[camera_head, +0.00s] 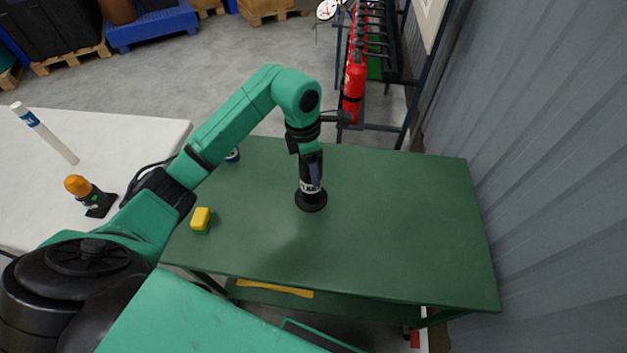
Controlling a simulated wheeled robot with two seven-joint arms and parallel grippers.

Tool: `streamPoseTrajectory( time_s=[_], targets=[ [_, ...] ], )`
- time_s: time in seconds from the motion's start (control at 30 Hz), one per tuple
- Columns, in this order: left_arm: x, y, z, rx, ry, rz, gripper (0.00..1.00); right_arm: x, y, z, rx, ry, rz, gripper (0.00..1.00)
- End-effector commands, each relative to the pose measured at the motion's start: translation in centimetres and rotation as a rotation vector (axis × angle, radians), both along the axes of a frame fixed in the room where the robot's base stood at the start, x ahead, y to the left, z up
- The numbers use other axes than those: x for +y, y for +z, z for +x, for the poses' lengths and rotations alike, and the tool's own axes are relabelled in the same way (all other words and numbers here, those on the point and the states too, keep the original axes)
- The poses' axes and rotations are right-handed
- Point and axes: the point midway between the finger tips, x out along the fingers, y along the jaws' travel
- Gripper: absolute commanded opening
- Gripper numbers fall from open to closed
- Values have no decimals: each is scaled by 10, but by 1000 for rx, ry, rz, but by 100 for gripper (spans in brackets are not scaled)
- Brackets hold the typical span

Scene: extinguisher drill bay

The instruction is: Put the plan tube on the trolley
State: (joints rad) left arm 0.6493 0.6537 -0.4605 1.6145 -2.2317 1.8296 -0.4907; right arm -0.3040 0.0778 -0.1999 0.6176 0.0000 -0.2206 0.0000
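The plan tube appears to be the long white tube with a blue band (43,133) at the far left, leaning up over the white table (135,132). The green table with a lower shelf (410,230) fills the middle; I cannot tell for certain that it is the trolley. My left gripper (311,183) points down over the green table, far right of the tube. Its fingers are around or against a dark item with a pale label and round black base (311,203). Whether they grip it is unclear. My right gripper is not in view.
An orange-topped beacon (83,190) stands on the white table. A yellow-and-green block (201,220) sits at the green table's left edge. The green table's right half is clear. Red extinguishers (354,78) hang on a rack behind. A corrugated wall (550,150) stands right.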

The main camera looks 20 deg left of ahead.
Motion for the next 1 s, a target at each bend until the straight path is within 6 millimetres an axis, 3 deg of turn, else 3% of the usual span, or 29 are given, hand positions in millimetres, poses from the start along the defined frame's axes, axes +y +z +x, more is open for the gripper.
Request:
streamPoseTrajectory(
  time_s=[0.4,0.7,0.73,0.77,0.8,1.0],
  targets=[
    [-1,-61,0,-2,-1,-2,0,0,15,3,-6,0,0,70],
    [0,-67,1,-4,-1,-1,0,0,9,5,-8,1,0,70],
    [0,-65,0,-3,-1,0,76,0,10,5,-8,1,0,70],
    [0,-65,0,-3,-1,0,87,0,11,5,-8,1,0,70],
    [0,-65,0,-3,-1,0,94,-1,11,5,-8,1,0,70],
    [0,-65,0,-2,-1,-1,94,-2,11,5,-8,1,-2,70]
  ],
)
